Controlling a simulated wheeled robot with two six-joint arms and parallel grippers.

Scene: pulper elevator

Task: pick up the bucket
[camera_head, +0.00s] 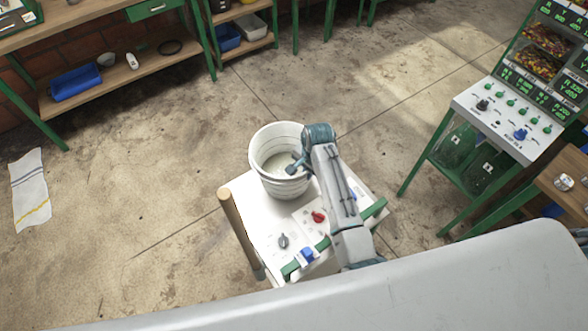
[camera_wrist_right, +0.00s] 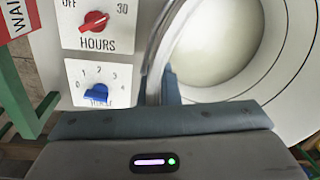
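A white bucket (camera_head: 262,172) stands upright on a white-topped stand with dials. It is open at the top and looks empty inside. My right gripper (camera_head: 296,165) is at the bucket's right rim, and a fingertip shows over the bucket's inside. In the right wrist view the bucket (camera_wrist_right: 285,80) fills the right side, and its curved rim or handle runs down to the finger (camera_wrist_right: 170,90). The wrist hides the rest of the fingers, so I cannot tell whether they are closed on it. My left gripper is out of view.
The stand carries a red knob (camera_head: 318,217), a grey knob (camera_head: 283,240) and a blue knob (camera_head: 307,256). A wooden post (camera_head: 240,232) rises at its left. A control panel (camera_head: 505,118) stands at the right and shelves (camera_head: 125,72) at the back left.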

